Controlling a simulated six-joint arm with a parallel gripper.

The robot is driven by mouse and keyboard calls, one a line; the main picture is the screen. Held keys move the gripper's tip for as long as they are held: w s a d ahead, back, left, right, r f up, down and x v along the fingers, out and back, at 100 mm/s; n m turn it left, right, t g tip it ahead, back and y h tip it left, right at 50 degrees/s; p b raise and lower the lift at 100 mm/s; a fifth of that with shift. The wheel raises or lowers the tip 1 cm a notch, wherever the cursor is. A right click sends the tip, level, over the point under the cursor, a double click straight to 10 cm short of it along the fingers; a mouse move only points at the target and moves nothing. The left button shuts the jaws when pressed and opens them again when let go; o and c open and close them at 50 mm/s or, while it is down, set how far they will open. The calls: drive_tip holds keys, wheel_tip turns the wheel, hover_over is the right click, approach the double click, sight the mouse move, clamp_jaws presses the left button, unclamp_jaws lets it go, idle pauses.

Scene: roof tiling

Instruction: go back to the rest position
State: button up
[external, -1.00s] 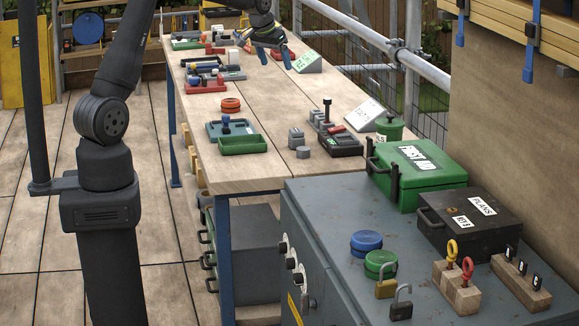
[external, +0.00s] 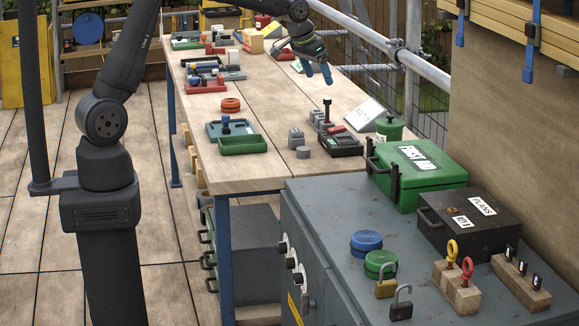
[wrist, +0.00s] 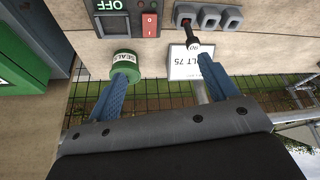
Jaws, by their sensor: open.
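My gripper (external: 318,74) is open and empty in the external view. Its blue fingers hang in the air over the right edge of the wooden bench (external: 272,120), toward its far half. In the wrist view my gripper (wrist: 160,82) shows both blue fingers spread apart with nothing between them. Beyond the fingertips are a green SEALS tin (wrist: 125,66) and a white sign card (wrist: 192,64).
A green first-aid box (external: 420,172) and a black plans case (external: 470,215) stand on the grey cabinet (external: 330,225). Trays and blocks line the bench. A metal rail (external: 425,68) runs along the bench's right side. The bench's middle has clear room.

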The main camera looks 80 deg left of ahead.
drive_tip(key=shift+m, duration=0.4)
drive_tip(key=shift+w+d, duration=0.25)
drive_tip(key=shift+d, duration=0.8)
drive_tip(key=shift+w+d, duration=0.25)
drive_tip(key=shift+d, duration=0.8)
